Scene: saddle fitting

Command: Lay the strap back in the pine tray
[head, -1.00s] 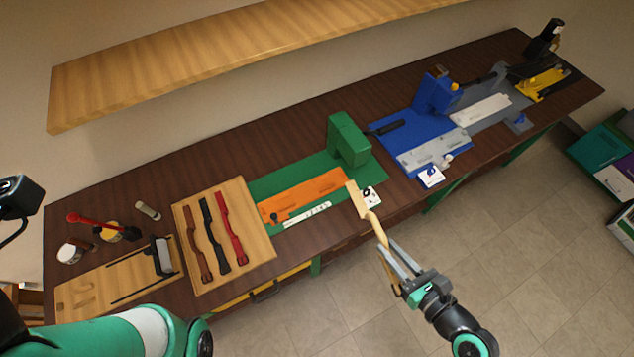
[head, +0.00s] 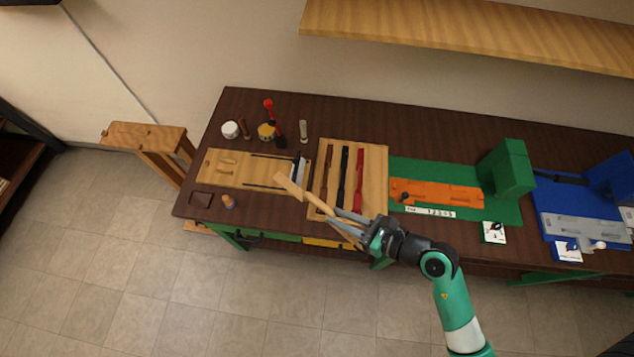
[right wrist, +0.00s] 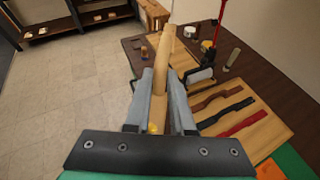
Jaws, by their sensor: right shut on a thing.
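My right gripper (head: 335,218) is shut on a tan strap (head: 318,203), which points up and left from the jaws. The strap's wide end lies in front of the pine tray's left edge, toward the neighbouring board. In the right wrist view the strap (right wrist: 161,65) stands between the two fingers (right wrist: 160,90). The pine tray (head: 381,165) holds a brown strap (head: 325,175), a black strap (head: 343,178) and a red strap (head: 359,180) side by side. The tray (right wrist: 268,138) is right of the fingers in the wrist view. My left gripper is out of view.
Left of the tray is a pine board (head: 228,168) with a clamp-like fixture (head: 298,170). Behind stand a white jar (head: 230,130), a yellow-labelled pot (head: 266,131) and a red-handled tool (head: 269,108). A green mat (head: 480,176) with an orange plate (head: 435,193) lies right.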

